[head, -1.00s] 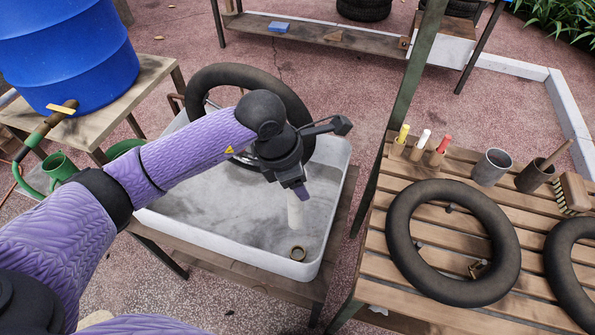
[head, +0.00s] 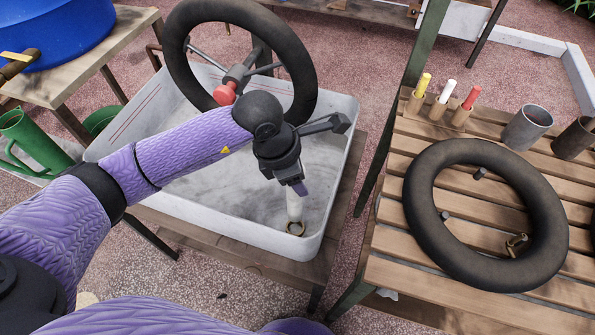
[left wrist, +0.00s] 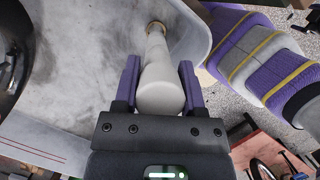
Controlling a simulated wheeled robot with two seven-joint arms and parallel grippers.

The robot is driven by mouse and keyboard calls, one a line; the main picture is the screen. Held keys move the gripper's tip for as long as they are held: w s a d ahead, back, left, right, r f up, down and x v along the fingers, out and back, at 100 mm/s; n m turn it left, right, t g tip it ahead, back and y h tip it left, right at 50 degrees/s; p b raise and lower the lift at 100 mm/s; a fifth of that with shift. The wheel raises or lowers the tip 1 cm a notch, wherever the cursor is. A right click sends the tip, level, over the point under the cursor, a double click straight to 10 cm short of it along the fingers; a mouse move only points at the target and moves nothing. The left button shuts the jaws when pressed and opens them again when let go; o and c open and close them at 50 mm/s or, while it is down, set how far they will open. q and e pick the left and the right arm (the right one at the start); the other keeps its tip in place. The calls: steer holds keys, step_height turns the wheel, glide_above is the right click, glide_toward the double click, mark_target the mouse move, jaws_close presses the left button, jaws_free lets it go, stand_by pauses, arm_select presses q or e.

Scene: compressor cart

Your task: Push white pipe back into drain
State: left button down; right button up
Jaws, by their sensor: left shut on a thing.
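The white pipe (head: 294,206) stands nearly upright in the basin, with its lower end at the brass drain ring (head: 296,229). My left gripper (head: 298,188) is shut on its upper part, above the basin floor. In the left wrist view, the pipe (left wrist: 162,88) lies between the two purple fingers and its far end meets the drain ring (left wrist: 155,27). I cannot tell how far the pipe goes into the ring. My right gripper is not in view.
The grey-white basin (head: 205,219) has raised walls around the drain. A dark inner tube (head: 308,60) stands upright at its back, with a red knob (head: 225,94) in front. A slatted bench (head: 385,270) with another tube (head: 425,235) stands at right.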

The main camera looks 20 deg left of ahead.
mark_target(295, 196)
arm_select(q)
step_height(295, 196, down, 5)
steer(key=b, duration=0.3)
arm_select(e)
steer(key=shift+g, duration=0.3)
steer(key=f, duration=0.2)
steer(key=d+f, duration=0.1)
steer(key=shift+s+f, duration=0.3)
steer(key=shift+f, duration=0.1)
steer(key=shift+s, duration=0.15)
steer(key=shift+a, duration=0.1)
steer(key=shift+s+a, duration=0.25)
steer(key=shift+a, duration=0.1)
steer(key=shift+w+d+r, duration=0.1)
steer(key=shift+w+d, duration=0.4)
arm_select(q)
steer(key=shift+f, duration=0.1)
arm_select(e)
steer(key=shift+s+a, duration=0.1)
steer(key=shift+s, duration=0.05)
